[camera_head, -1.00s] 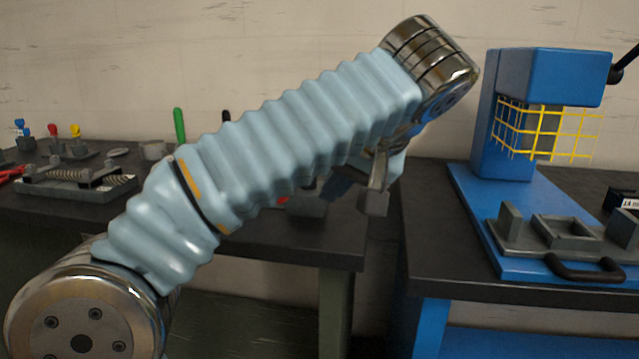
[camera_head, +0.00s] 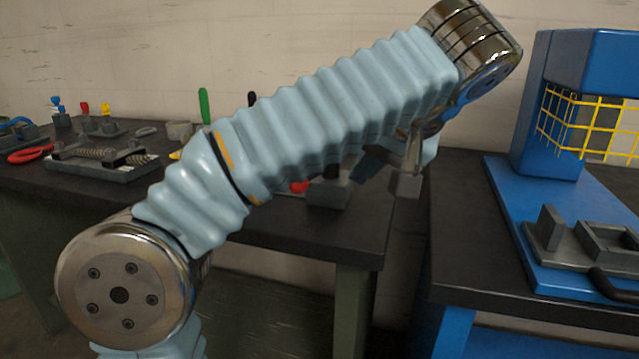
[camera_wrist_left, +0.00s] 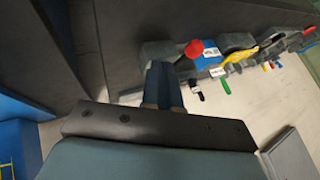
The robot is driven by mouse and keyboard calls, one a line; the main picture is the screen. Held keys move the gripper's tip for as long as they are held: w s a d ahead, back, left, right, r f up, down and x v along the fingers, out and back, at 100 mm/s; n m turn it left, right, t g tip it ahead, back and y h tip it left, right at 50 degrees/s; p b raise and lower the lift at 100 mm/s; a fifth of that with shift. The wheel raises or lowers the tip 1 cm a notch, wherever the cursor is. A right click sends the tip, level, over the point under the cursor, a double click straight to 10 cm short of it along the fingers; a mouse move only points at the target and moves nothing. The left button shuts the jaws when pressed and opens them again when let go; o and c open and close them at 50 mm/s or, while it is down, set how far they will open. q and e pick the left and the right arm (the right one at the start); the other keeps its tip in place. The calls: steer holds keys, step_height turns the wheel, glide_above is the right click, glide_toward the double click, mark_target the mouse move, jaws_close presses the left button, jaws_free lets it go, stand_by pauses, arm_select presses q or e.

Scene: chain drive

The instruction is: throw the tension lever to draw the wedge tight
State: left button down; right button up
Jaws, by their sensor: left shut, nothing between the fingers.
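My left gripper (camera_head: 365,170) shows partly in the head view, mostly behind my own ribbed arm. In the left wrist view its blue fingers (camera_wrist_left: 160,85) are together and empty. A red ball knob (camera_wrist_left: 194,48) on a grey block (camera_wrist_left: 158,52) lies just beyond the fingertips, seemingly apart from them. In the head view a red piece (camera_head: 299,187) and a grey block (camera_head: 328,194) show below my arm on the dark bench. I cannot tell for sure which part is the tension lever, and the wedge is not clearly seen. My right gripper is out of view.
A tray with dark coiled parts (camera_head: 75,169) lies at the left of the dark bench (camera_head: 345,235). A green handle (camera_head: 204,106) stands behind my arm. A blue press (camera_head: 553,120) with a yellow guard (camera_head: 570,125) stands right, beyond a gap between benches.

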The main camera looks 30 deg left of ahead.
arm_select(q)
steer(key=x, duration=0.8)
steer(key=shift+a+f, duration=0.25)
steer(key=shift+f, duration=0.05)
steer(key=shift+s+a+r, duration=0.1)
steer(key=shift+a+r, duration=0.1)
steer(key=shift+a, duration=0.4)
steer(key=shift+s+a+r, duration=0.1)
steer(key=shift+a+r, duration=0.1)
steer(key=shift+a, duration=0.4)
steer(key=shift+a+r, duration=0.1)
steer(key=shift+a, duration=0.55)
steer(key=shift+s+a, duration=0.1)
